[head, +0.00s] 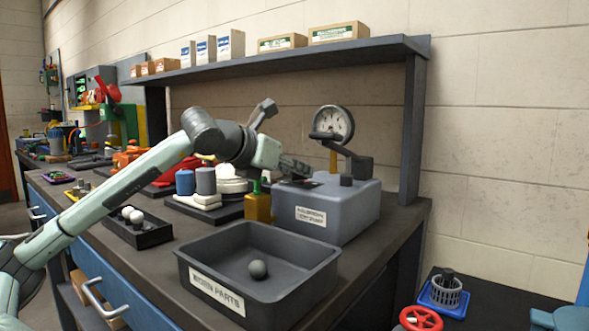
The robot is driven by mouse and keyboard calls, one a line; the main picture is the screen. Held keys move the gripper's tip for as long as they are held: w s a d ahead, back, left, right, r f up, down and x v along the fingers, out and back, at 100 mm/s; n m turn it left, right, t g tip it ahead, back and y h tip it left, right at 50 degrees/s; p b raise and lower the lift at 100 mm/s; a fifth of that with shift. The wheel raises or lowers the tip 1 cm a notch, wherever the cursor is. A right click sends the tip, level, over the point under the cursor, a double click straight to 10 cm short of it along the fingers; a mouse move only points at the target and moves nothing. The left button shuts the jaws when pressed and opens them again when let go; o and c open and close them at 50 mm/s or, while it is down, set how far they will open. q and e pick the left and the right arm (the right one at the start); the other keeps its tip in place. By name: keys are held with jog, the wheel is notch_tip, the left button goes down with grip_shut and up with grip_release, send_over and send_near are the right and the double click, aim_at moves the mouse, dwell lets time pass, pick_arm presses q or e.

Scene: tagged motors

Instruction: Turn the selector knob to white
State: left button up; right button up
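A grey box-shaped unit (355,211) with a white label stands on the bench, right of centre. I cannot make out which is the selector knob, and no white mark or pointer shows. My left gripper (297,171) reaches in from the left with its dark fingers low over the unit's back left top. Its fingers blend together, so their opening and any contact cannot be told. My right gripper is not in view.
A round gauge (333,124) stands behind the unit, under a shelf (290,63) with boxes. A grey parts bin (212,259) holding a ball is in front. A red handwheel (421,319) is lower right.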

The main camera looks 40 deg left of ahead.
pick_arm(q)
grip_shut()
jog(key=shift+a+m+h, duration=0.1)
jog(key=shift+m+h, duration=0.2)
jog(key=shift+a+m+h, duration=0.15)
jog(key=shift+m+h, duration=0.65)
jog(key=shift+h, duration=0.3)
jog(key=m+h, duration=0.2)
jog(key=shift+a+r+m+h+p, duration=0.15)
jog(key=shift+m+h+p, duration=0.15)
jog(key=shift+h, duration=0.1)
jog(key=m+g+h+p, duration=0.2)
jog(key=m+h, duration=0.1)
jog(key=shift+w+a+m+h, duration=0.1)
jog(key=shift+m+h, duration=0.2)
jog(key=shift+h, duration=0.1)
jog(key=shift+f+m+g+h+p, duration=0.2)
jog(key=shift+m+g+h+p, duration=0.1)
jog(key=shift+m+g+p, duration=0.25)
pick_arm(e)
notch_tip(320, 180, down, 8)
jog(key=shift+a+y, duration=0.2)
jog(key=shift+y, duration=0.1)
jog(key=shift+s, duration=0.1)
